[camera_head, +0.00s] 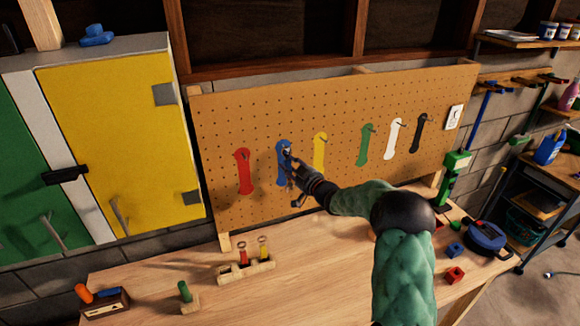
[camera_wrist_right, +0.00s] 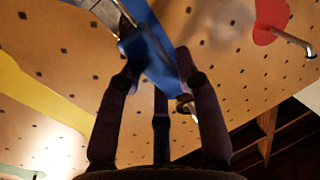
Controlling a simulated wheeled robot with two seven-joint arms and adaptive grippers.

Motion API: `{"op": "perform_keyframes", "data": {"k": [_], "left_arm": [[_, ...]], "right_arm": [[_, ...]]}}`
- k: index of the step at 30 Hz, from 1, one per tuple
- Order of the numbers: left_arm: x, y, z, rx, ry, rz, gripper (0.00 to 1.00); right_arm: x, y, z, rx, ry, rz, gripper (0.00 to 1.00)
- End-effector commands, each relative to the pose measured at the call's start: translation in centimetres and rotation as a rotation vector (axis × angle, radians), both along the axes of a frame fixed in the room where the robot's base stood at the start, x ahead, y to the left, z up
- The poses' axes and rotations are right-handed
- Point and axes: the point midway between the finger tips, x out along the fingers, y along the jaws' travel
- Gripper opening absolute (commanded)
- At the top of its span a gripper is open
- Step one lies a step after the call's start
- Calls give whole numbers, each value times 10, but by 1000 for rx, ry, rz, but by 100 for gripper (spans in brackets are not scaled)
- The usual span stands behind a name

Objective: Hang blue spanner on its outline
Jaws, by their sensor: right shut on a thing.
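The pegboard (camera_head: 340,110) carries painted spanner outlines, each with a metal peg. The blue outline (camera_head: 281,172) is second from the left, between the red and yellow ones. My right gripper (camera_head: 294,172) is at the blue outline and partly covers it. In the right wrist view, my right gripper (camera_wrist_right: 158,85) is shut on the blue spanner (camera_wrist_right: 155,55), close to the board. I cannot tell whether the spanner is on the peg. My left gripper is out of view.
A wooden holder (camera_head: 245,272) with red and yellow spanners stands on the workbench (camera_head: 310,260). A green piece on a block (camera_head: 187,296) and a small box (camera_head: 105,303) are at front left.

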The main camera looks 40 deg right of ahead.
Motion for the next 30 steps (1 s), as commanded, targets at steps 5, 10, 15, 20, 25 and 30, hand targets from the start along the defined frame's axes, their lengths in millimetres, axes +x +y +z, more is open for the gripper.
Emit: {"op": "perform_keyframes", "data": {"k": [5, 10, 15, 20, 25, 30], "left_arm": [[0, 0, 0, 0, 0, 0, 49], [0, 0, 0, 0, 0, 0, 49], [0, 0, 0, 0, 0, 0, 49], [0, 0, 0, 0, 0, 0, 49], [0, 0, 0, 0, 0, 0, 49], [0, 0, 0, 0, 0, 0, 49]], "right_arm": [[0, 0, 0, 0, 0, 0, 0], [0, 0, 0, 0, 0, 0, 0], [0, 0, 0, 0, 0, 0, 37], [0, 0, 0, 0, 0, 0, 62], [0, 0, 0, 0, 0, 0, 62], [-4, 0, 0, 0, 0, -1, 62]]}}
